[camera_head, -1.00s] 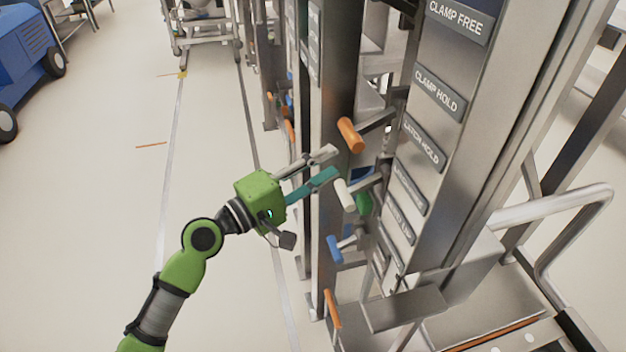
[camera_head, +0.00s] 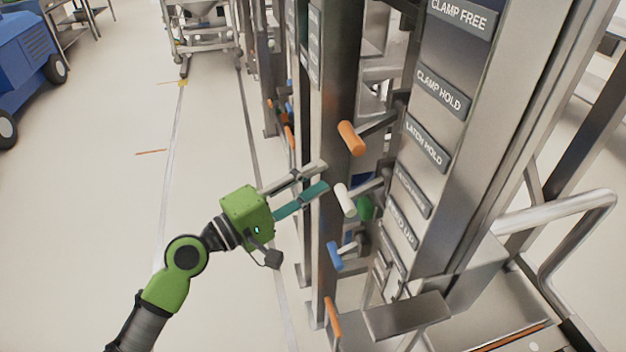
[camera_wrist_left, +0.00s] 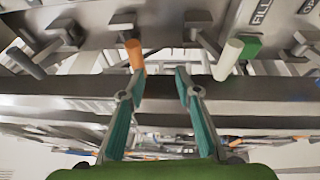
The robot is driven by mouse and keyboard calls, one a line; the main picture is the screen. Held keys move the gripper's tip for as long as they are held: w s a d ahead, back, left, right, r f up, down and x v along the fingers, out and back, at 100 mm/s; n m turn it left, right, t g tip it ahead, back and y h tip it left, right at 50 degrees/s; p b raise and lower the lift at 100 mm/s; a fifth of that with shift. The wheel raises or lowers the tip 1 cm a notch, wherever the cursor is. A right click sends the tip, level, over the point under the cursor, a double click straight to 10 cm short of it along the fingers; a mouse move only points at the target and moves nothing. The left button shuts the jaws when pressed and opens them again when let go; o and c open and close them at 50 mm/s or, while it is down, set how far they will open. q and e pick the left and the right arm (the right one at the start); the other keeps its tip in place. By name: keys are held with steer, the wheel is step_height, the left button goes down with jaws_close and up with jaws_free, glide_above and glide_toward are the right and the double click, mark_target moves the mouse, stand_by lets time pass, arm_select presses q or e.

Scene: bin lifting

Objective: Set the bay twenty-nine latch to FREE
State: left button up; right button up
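A steel post carries a column of label plates, among them CLAMP HOLD (camera_head: 439,92) and LATCH HOLD (camera_head: 427,143); the plate below (camera_head: 412,192) is too slanted to read. Levers stick out left of it: an orange handle (camera_head: 351,138), a white handle (camera_head: 345,201), a green handle (camera_head: 365,208) and a blue handle (camera_head: 334,256). I cannot tell which is the bay twenty-nine latch. My left gripper (camera_head: 326,177) is open and empty, left of the orange and white handles. In the left wrist view, the orange handle (camera_wrist_left: 134,53) and white handle (camera_wrist_left: 229,58) stand beyond its fingertips. My right gripper is out of view.
A bent tube rail (camera_head: 555,208) and a steel box edge (camera_head: 407,314) are at the lower right. A blue machine (camera_head: 25,50) is far left. The floor (camera_head: 100,200) to the left is clear.

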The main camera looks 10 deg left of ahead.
arm_select(q)
steer(key=v, duration=0.8)
stand_by(0.7)
